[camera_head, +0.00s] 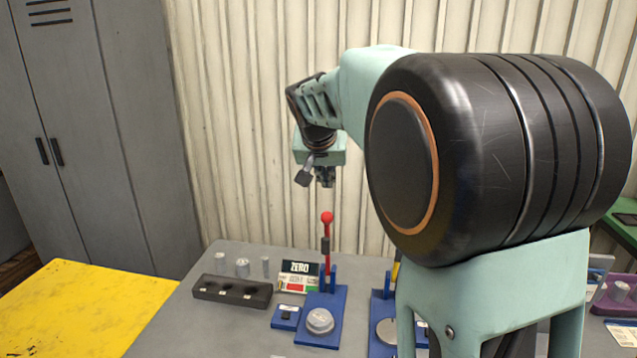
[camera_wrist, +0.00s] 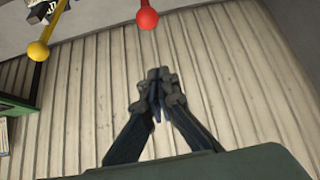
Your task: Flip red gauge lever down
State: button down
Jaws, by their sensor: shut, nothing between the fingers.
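The red gauge lever (camera_head: 326,238) stands upright on a blue base (camera_head: 319,320) with a round metal disc, on the grey table. Its red ball knob also shows at the top of the wrist view (camera_wrist: 147,18). My gripper (camera_head: 325,180) is above the lever and apart from it. In the wrist view my gripper's fingers (camera_wrist: 155,105) are closed together with nothing between them, below the red knob in the picture. A second lever with a yellow knob (camera_wrist: 38,50) is to the left in the wrist view. In the head view my arm hides most of it.
A dark block with holes (camera_head: 232,291), small metal cylinders (camera_head: 242,267) and a ZERO display (camera_head: 299,276) stand left of the lever. A second blue base (camera_head: 384,310) is to the right, partly hidden by my arm. A yellow surface (camera_head: 80,310) adjoins the table; a corrugated wall is behind.

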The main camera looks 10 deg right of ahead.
jog(key=shift+w+d+f+p, duration=0.1)
jog(key=shift+w+f+p, duration=0.05)
jog(key=shift+f, duration=1.05)
jog(key=shift+w+d+f+p, duration=0.1)
jog(key=shift+w+f, duration=0.1)
jog(key=shift+f, duration=1)
jog(key=shift+w+d+f+p, duration=0.1)
jog(key=shift+w+f+p, duration=0.05)
jog(key=shift+f, duration=1.05)
jog(key=shift+f+b, duration=0.15)
jog(key=shift+b, duration=0.2)
